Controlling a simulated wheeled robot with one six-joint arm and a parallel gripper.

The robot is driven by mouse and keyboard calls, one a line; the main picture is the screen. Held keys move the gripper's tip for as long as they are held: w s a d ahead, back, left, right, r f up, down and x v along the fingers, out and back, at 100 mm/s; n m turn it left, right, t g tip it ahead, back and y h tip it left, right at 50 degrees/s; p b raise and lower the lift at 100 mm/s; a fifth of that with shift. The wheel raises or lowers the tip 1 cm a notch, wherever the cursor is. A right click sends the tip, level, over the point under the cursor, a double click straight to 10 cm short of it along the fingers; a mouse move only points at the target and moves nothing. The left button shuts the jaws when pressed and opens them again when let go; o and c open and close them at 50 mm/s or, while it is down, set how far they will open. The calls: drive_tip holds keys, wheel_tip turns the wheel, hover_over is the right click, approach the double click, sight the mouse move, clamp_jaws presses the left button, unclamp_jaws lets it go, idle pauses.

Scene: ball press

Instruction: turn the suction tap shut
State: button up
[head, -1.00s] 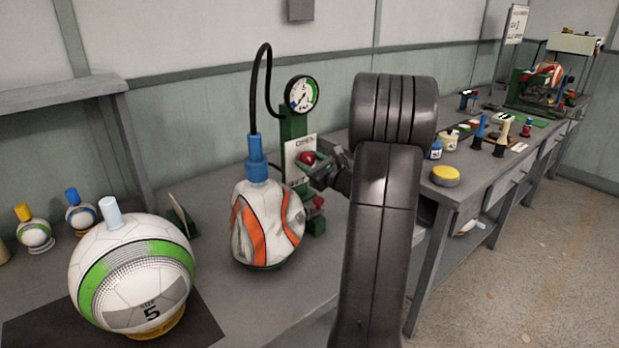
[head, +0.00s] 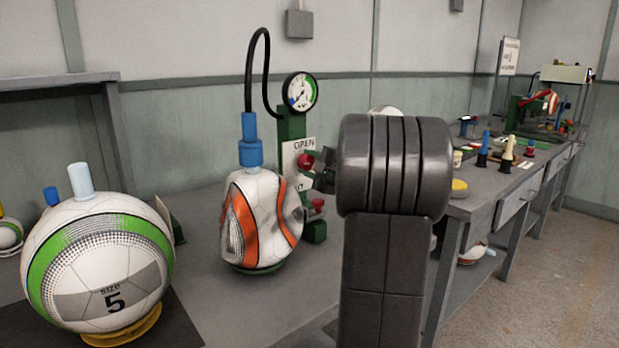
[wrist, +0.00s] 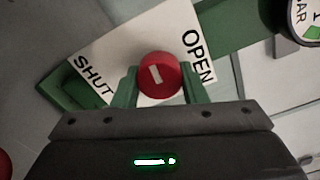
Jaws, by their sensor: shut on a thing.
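The red suction tap (wrist: 160,75) is a round knob with a short white mark, in front of a white plate (wrist: 120,55) lettered SHUT and OPEN. The mark does not clearly point at either word. My gripper (wrist: 159,88) has its green fingers shut on the knob's two sides. In the head view the red tap (head: 305,160) sits on a green stand (head: 291,126), with my gripper (head: 311,162) at its right, partly hidden by my arm. A dented white and orange ball (head: 262,222) stands by it, under a blue fitting (head: 249,145) with a black hose.
A dial gauge (head: 300,92) tops the stand. A lower red knob (head: 318,205) sits below the tap. A large white and green ball (head: 100,262) stands at left on a yellow ring. The grey bench (head: 215,310) is bare in front of the dented ball.

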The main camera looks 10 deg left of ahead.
drive_tip(key=shift+f+n+b, duration=0.15)
drive_tip(key=shift+n+b, duration=0.45)
drive_tip(key=shift+b, duration=0.05)
drive_tip(key=o, duration=1)
drive_tip(key=shift+c, duration=0.2)
drive_tip(key=p+v, duration=0.1)
drive_tip(key=v, duration=1.2)
drive_tip(key=shift+s+d, duration=0.25)
drive_tip(key=shift+d, duration=0.05)
